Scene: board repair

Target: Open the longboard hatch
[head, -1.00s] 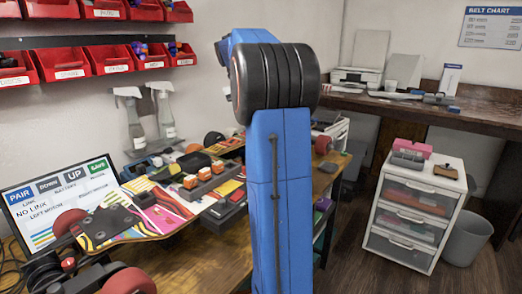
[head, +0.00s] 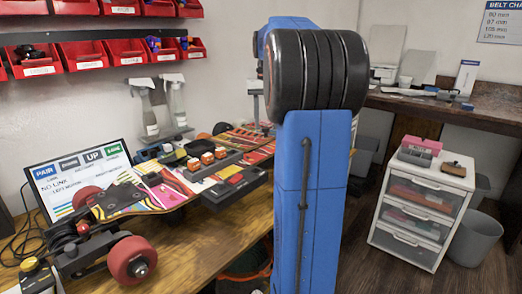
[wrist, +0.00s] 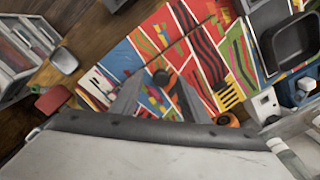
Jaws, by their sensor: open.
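The longboard (head: 150,190) lies on the wooden workbench in the head view, its deck brightly patterned in red, yellow and blue, with red wheels at the near end. A dark flat panel (head: 118,197) sits on its near part; I cannot tell whether this is the hatch. In the wrist view a patterned deck (wrist: 140,45) fills the middle, below my gripper (wrist: 157,95). The two grey fingers are apart, with nothing clearly held between them. My gripper is hidden behind my blue arm in the head view.
A screen (head: 80,180) stands behind the board at left. Spray bottles (head: 150,108) and red bins (head: 85,55) are at the back. A white drawer unit (head: 420,205) and grey bin (head: 478,235) stand right, with open floor nearby.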

